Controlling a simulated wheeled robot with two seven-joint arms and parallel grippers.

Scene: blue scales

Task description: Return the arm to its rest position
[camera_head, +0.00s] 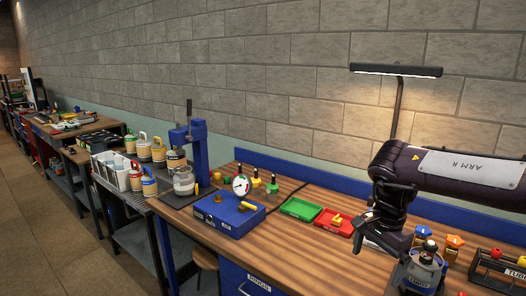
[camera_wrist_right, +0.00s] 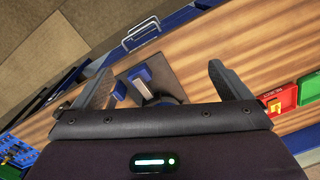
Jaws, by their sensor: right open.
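My right arm, marked ARM R, comes in from the right in the head view. Its dark gripper (camera_head: 380,238) hangs above the right part of the wooden bench (camera_head: 318,250), beside the red tray (camera_head: 333,222). In the right wrist view my right gripper (camera_wrist_right: 160,85) has its two fingers wide apart. Nothing is held; a blue device on a dark plate shows in the background between the fingers. My left gripper is in neither view.
A rack (camera_head: 497,268) with coloured balls is at the right. A lamp (camera_head: 397,72) rises behind the arm. A green tray (camera_head: 301,209) and a blue scale (camera_head: 229,214) stand farther left. A brick wall closes the back.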

